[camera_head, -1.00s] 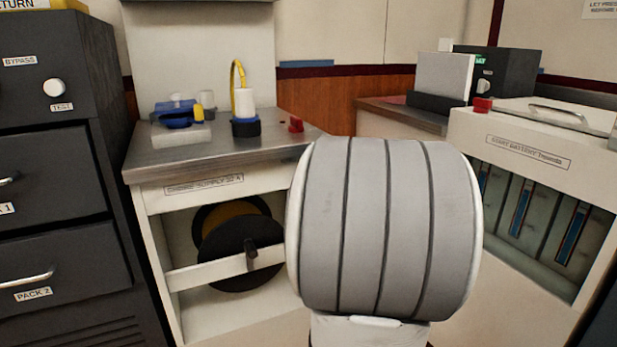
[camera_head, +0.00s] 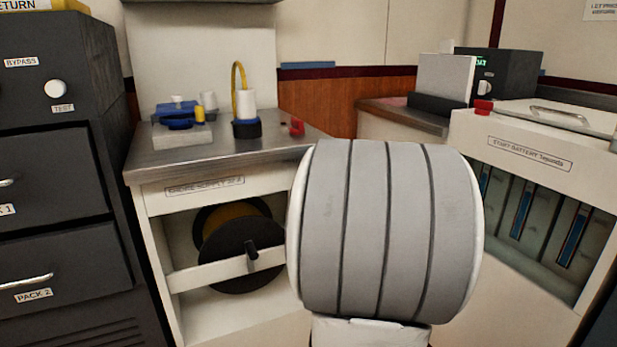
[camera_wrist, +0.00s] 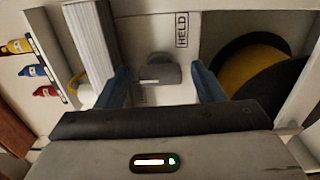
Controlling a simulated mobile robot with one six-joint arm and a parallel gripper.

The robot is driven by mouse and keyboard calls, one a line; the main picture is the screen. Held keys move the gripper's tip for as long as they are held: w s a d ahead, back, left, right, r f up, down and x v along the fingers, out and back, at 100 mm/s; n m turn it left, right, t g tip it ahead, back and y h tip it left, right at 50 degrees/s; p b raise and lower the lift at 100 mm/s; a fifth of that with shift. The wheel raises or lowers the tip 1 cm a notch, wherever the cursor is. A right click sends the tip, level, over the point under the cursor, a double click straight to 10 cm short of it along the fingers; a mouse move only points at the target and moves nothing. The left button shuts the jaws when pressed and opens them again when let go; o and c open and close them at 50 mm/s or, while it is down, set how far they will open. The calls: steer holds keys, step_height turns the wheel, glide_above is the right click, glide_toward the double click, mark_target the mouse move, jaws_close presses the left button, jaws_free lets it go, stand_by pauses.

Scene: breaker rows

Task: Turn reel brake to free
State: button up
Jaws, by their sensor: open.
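In the wrist view a grey cylindrical knob (camera_wrist: 160,71) projects from a white panel, which I take to be the reel brake. A label reading HELD (camera_wrist: 181,29) is beside it. A second label below the knob is mostly hidden. My gripper (camera_wrist: 160,80) is open, with one blue finger on each side of the knob and gaps visible; contact with the knob cannot be seen. The yellow and black reel (camera_wrist: 252,72) is to the right. My gripper is hidden there.
On the cabinet's metal top (camera_head: 215,150) stand a blue clamp-like item (camera_head: 180,115), a white and blue plug with a yellow loop (camera_head: 246,112) and a red piece (camera_head: 296,127). A dark drawer cabinet (camera_head: 55,200) is left, a battery cabinet (camera_head: 530,157) right. My arm blocks the middle.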

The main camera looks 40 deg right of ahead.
steer(key=p+v, duration=0.2)
steer(key=v, duration=0.5)
steer(key=shift+s, duration=0.4)
steer(key=shift+a, duration=0.1)
